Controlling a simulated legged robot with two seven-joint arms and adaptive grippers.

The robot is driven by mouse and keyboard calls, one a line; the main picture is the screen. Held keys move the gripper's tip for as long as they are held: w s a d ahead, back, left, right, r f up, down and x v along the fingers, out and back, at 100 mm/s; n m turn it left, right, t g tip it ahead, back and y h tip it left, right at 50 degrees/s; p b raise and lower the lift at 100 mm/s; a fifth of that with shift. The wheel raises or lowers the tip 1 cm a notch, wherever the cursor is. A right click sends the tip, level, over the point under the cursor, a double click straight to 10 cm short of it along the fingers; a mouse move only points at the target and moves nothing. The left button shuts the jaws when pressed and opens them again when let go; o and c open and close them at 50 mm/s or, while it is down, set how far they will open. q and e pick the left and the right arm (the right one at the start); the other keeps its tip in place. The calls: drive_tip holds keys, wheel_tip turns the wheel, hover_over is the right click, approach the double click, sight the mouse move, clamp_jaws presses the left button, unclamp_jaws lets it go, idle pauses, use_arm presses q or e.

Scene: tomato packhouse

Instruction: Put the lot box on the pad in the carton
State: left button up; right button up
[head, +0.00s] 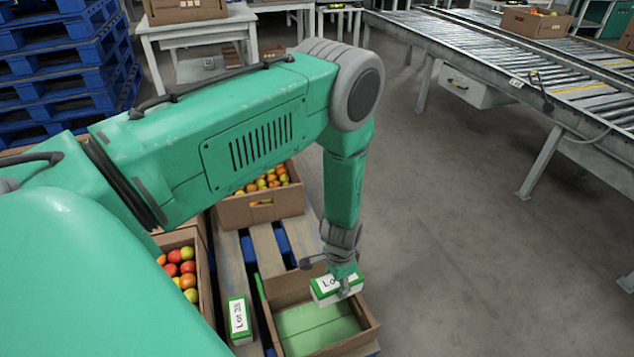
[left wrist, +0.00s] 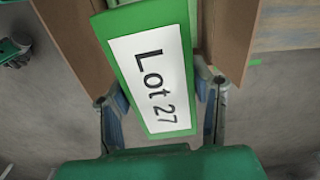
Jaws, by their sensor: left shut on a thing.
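My left gripper (head: 343,284) is shut on a green and white lot box (head: 325,291), whose label is partly covered by the gripper in the head view. In the left wrist view the lot box (left wrist: 151,80) reads "Lot 27" and sits tilted between the two fingers (left wrist: 163,105). The open brown carton (head: 364,340) is below, and the held box overlaps its far right part. A green pad (head: 312,330) covers the carton floor. The gap between box and pad is hard to judge. My right gripper is not in view.
A second lot box (head: 239,318) stands left of the carton on wooden slats (head: 266,248). Tomato crates (head: 262,213) stand behind and to the left. Roller conveyors (head: 520,65) run at the upper right. Blue pallets (head: 60,70) are stacked upper left. The floor at right is clear.

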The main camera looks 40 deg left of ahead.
use_arm(q)
drive_tip(key=s+a+f+m, duration=0.1)
drive_tip(key=s+a+f, duration=0.25)
drive_tip(key=f, duration=0.25)
drive_tip(key=b, duration=0.3)
hover_over(316, 321)
wheel_tip(316, 321, down, 7)
drive_tip(key=shift+r, duration=0.2)
drive_tip(key=shift+d+f+b, duration=0.15)
drive_tip(key=shift+f+b, duration=1.15)
drive_tip(key=shift+f, duration=1)
drive_tip(key=shift+r, duration=0.15)
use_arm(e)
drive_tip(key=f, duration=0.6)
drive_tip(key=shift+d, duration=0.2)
use_arm(q)
drive_tip(key=o, duration=1.3)
